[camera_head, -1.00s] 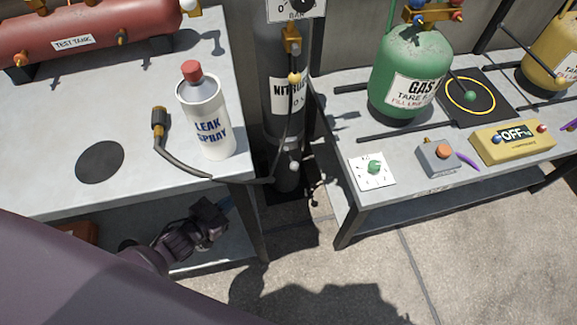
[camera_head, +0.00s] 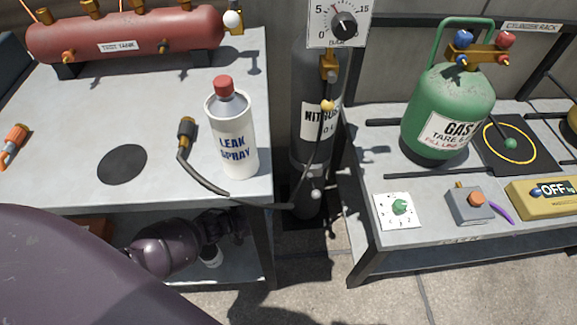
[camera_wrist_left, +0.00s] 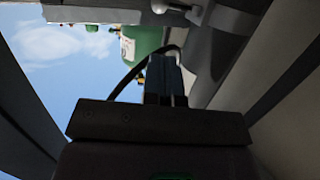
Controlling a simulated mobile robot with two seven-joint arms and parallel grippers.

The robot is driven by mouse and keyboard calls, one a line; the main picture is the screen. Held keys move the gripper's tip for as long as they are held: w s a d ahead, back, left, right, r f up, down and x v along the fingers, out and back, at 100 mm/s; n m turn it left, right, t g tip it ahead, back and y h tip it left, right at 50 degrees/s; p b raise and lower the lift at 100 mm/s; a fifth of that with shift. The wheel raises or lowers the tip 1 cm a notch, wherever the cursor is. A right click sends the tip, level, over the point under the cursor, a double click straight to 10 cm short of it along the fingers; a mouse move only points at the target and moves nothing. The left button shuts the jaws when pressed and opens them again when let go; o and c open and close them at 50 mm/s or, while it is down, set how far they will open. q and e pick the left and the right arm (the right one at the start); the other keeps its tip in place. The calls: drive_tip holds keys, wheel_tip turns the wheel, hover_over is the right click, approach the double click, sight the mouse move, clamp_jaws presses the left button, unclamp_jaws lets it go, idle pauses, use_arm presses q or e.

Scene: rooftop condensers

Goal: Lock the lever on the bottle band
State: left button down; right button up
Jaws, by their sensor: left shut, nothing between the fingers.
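The grey nitrogen bottle (camera_head: 306,78) stands upright between the two benches. A dark band (camera_head: 310,170) goes around its lower part, with a small pale lever knob (camera_head: 316,193) at its front. In the left wrist view, the lever's pale knob (camera_wrist_left: 194,15) shows beside the band (camera_wrist_left: 232,20) at the top. My left gripper (camera_wrist_left: 165,78) is shut and empty, apart from the knob in that picture. In the head view, my left gripper (camera_head: 232,226) is dark and partly hidden, low beside the left bench's leg. My right gripper is not in view.
The left bench (camera_head: 60,130) carries a leak spray bottle (camera_head: 232,135) near its right edge. A black hose (camera_head: 215,188) hangs across to the nitrogen bottle. The right bench (camera_head: 350,190) holds a green gas cylinder (camera_head: 447,105). Clear floor (camera_head: 390,295) lies in front.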

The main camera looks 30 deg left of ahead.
use_arm(q)
drive_tip(key=b, duration=0.3)
approach(314, 188)
drive_tip(key=w+d+f, duration=0.2)
drive_tip(key=d, duration=0.2)
drive_tip(key=shift+w+d+r, duration=0.2)
drive_tip(key=shift+w+d, duration=0.25)
drive_tip(key=shift+w, duration=0.3)
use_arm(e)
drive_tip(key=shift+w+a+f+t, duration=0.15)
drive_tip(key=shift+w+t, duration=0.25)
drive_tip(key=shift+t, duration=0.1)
use_arm(q)
drive_tip(key=shift+d+b, duration=0.1)
drive_tip(key=shift+b, duration=0.2)
